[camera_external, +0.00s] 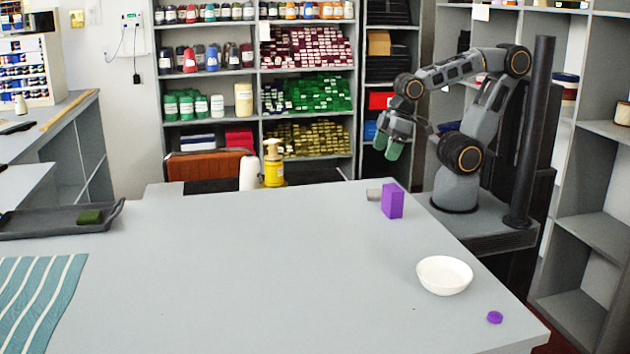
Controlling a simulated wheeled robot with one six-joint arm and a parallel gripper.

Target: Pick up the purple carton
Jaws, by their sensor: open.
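The purple carton (392,201) stands upright on the grey counter, near its back right edge. My gripper (387,148) hangs above and behind the carton, with its green-tipped fingers pointing down. It is open, empty and apart from the carton.
A small grey block (374,194) lies just left of the carton. A white bowl (444,275) and a purple disc (495,317) are at the front right. A dark tray (50,228) with a green block and a striped cloth (38,290) are at the left. The counter's middle (250,270) is clear.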

